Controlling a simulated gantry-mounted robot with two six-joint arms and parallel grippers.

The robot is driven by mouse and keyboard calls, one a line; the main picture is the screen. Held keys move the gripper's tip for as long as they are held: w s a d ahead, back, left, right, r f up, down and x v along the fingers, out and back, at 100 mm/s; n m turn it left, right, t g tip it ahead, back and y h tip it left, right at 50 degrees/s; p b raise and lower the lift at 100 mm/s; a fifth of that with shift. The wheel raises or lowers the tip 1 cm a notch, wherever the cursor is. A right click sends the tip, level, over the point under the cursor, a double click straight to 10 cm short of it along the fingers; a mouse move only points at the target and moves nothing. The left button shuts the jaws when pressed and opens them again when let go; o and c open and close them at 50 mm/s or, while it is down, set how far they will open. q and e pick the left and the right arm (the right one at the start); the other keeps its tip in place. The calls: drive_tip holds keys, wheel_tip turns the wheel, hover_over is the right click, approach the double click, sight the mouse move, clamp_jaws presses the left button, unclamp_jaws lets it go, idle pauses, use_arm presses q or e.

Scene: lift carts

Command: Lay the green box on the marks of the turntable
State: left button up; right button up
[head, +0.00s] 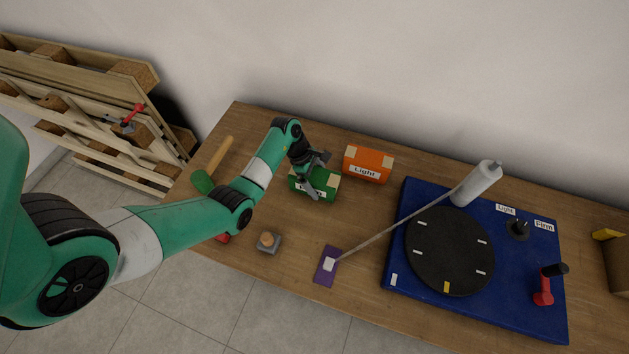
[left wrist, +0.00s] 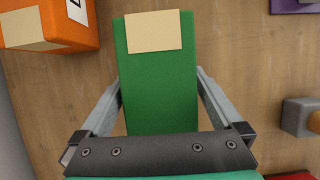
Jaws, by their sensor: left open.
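The green box (head: 323,181) with a tan patch and a white label lies on the wooden table, left of the orange box. My left gripper (head: 313,178) is over it, and part of the box is hidden behind the gripper. In the left wrist view the green box (left wrist: 160,75) lies between the two spread fingers of my left gripper (left wrist: 160,100), with a gap visible on each side. The turntable is a black disc (head: 450,251) with white marks and one yellow mark, on a blue base (head: 408,199). The disc is empty. My right gripper is not in view.
An orange box (head: 368,163) labelled "Light" stands just right of the green box. A grey block (head: 268,243) and a green-headed mallet (head: 203,181) are nearby.

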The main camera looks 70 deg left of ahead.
use_arm(q)
drive_tip(key=shift+f, duration=0.1)
drive_tip(key=shift+c, duration=0.2)
drive_tip(key=c, duration=1.4)
